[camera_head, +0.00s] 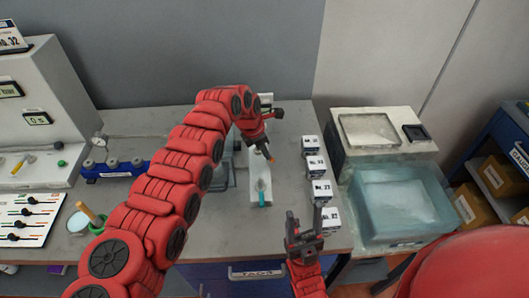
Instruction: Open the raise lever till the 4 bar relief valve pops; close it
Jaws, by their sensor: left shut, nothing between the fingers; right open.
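A grey-white console (45,110) with small displays, one ending in "bar", stands at the far left. A lever with a tan handle (23,163) lies tilted on its base; I cannot tell whether it is the raise lever. A blue manifold block (117,169) with several metal fittings sits right of it; I cannot tell which part is the relief valve. My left gripper (271,158) is shut and empty above a white upright fixture (262,187) with a teal part, well right of the console. My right gripper (304,228) is open and empty at the bench's front edge.
Several white labelled boxes (320,192) stand in a row right of the fixture. A panel of black-knobbed controls (25,219) and a tan-handled tool (86,211) are at front left. A bluish tank (400,205) stands right. My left arm hides the bench middle.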

